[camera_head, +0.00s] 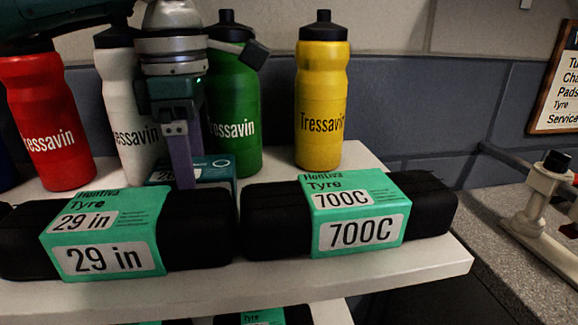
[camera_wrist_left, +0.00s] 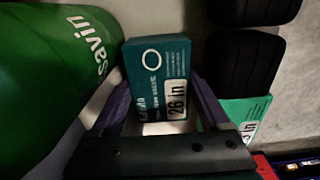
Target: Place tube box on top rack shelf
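The tube box (camera_head: 222,168) is a small teal carton on the white top shelf (camera_head: 400,262), behind the tyres and partly hidden by my gripper. In the left wrist view the tube box (camera_wrist_left: 158,72) shows its "26 in" label. My left gripper (camera_head: 182,180) reaches down from above at the box. In the wrist view the left gripper's fingers (camera_wrist_left: 160,92) lie on either side of the box, close to its edges. I cannot tell whether they press on it. My right gripper is not in view.
A "29 in" tyre (camera_head: 105,235) and a "700C" tyre (camera_head: 355,215) lie along the shelf front. Red (camera_head: 45,120), white (camera_head: 125,105), green (camera_head: 235,110) and yellow (camera_head: 321,105) bottles stand behind. The green bottle (camera_wrist_left: 50,80) is close beside the gripper. Some shelf right of the yellow bottle is bare.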

